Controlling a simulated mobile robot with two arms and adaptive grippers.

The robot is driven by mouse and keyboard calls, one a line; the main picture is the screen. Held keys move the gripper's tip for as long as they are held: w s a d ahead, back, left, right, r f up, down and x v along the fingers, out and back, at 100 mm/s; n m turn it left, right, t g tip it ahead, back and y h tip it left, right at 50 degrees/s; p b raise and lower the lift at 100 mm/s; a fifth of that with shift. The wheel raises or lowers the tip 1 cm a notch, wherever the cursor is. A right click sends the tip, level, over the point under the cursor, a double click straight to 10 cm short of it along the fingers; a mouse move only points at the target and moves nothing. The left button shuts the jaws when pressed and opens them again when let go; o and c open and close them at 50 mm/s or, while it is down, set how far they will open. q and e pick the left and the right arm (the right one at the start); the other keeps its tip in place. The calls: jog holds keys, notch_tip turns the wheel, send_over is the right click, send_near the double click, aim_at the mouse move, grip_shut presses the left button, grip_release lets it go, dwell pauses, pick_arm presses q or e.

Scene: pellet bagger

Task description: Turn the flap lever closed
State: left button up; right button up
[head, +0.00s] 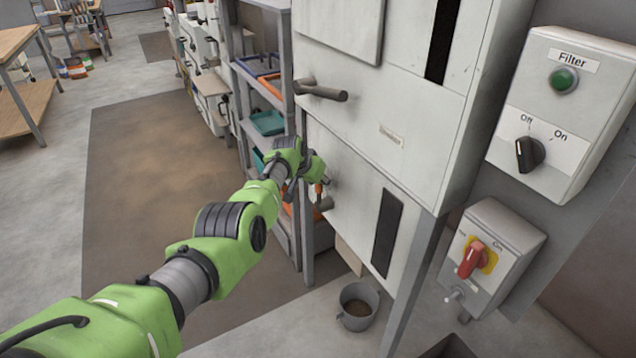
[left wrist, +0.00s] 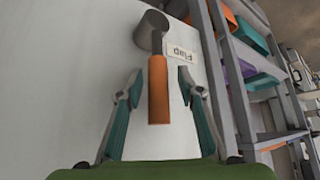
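The flap lever has an orange grip (left wrist: 158,92) on a grey hub and stem (left wrist: 151,24), beside a label reading "Flap" (left wrist: 182,55), in the left wrist view. In that view the grip hangs roughly straight down from the hub. My left gripper (left wrist: 160,76) is open, with one finger on each side of the grip and gaps visible on both sides. In the head view my left gripper (head: 318,180) is at the lower front of the white machine (head: 370,150), and the lever is mostly hidden by it. My right gripper is not in view.
A grey handle (head: 321,91) sticks out of the machine above my left gripper. A shelf rack (head: 293,60) with bins stands close to its left. A bucket (head: 357,306) is on the floor below. Filter (head: 563,110) and red-switch boxes (head: 492,256) are at right.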

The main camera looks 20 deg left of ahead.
pick_arm(q)
jog(key=shift+r, duration=0.15)
jog(key=shift+s+r, duration=0.15)
jog(key=shift+r, duration=0.2)
jog(key=v, duration=1.1)
jog(key=shift+s+a+f, duration=0.1)
jog(key=shift+s+f, duration=0.05)
jog(key=shift+f, duration=0.1)
